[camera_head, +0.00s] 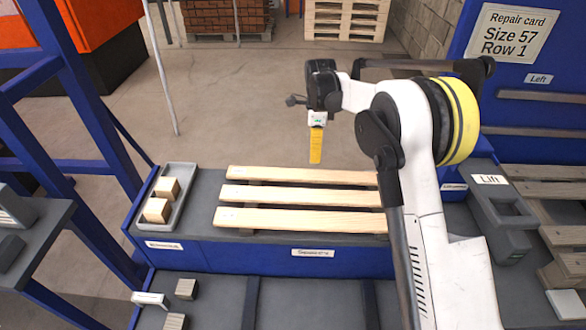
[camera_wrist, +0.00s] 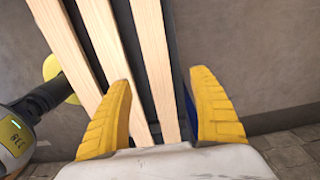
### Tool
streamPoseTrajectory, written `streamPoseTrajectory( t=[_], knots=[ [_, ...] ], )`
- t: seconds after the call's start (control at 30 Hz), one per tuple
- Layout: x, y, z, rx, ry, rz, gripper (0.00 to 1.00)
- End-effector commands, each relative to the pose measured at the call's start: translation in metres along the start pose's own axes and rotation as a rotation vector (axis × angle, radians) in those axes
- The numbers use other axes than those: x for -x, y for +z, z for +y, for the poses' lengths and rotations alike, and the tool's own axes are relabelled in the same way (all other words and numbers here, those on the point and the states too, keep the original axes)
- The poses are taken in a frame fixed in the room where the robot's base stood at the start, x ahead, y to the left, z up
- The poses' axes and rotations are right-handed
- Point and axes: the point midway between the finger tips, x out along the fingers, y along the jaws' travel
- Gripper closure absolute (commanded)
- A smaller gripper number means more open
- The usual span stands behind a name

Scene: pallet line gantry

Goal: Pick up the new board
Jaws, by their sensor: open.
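Three pale new boards lie side by side on the grey-topped blue bench (camera_head: 225,255): a far board (camera_head: 300,175), a middle board (camera_head: 300,196) and a near board (camera_head: 300,219). Small marks on their left ends are too small to read. My gripper (camera_head: 316,158) points down above the bench's far side, apart from the boards. In the wrist view my gripper (camera_wrist: 163,78) is open and empty. One board (camera_wrist: 152,50) runs through the gap between its fingers. Another board (camera_wrist: 103,40) passes partly behind the left finger. My arm hides the boards' right ends in the head view.
A repair card (camera_head: 513,33) reads Size 57, Row 1. A grey tray (camera_head: 181,195) with two wooden blocks sits at the bench's left. A blue post (camera_head: 85,90) stands left. A grey "Lift" unit (camera_head: 500,215) and a slatted pallet (camera_head: 555,190) are at right.

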Motion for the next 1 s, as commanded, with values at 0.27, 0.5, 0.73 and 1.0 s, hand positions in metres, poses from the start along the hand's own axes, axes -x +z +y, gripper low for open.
streamPoseTrajectory(
  t=[0.27,0.5,0.73,1.0],
  knots=[
    [-0.031,0.001,0.0,-0.009,0.004,0.001,0.28],
    [-0.062,0.001,0.0,-0.008,0.004,0.001,0.28],
    [-0.091,-0.004,0.006,-0.008,0.004,0.001,0.28],
    [-0.112,-0.004,0.006,-0.008,0.003,0.001,0.28]
  ],
)
